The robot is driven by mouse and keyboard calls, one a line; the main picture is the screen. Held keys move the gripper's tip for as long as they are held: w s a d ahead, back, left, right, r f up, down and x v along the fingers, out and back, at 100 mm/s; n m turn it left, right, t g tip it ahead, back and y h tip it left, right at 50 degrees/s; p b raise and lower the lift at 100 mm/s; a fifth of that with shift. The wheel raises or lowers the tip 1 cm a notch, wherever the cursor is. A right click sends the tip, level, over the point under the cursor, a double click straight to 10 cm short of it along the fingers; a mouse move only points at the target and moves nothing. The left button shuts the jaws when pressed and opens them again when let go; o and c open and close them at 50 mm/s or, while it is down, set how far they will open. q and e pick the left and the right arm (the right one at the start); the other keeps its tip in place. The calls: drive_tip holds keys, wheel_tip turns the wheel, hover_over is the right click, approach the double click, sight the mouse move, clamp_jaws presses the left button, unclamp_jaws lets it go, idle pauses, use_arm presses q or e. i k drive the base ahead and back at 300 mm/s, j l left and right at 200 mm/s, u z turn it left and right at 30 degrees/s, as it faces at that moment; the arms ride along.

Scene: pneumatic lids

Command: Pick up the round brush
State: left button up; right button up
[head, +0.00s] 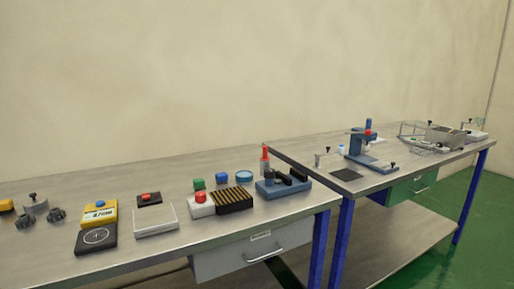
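I cannot make out a round brush for certain. The small objects on the two benches are too small to tell it apart. An upright red and grey piece (265,160) stands at the back right of the near bench, behind a blue base (284,190) with black parts on it. I cannot tell what this upright piece is. Neither of my grippers is in view.
The far bench (322,153) holds a blue press (368,148) and a metal bin (444,137). Bare wall stands behind.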

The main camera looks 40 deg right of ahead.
sight(265, 158)
drive_tip(key=i+l+u, duration=0.1)
drive_tip(key=l+u, duration=0.2)
drive_tip(key=l, duration=1)
drive_tip(key=l+u, duration=0.35)
drive_tip(key=l, duration=0.95)
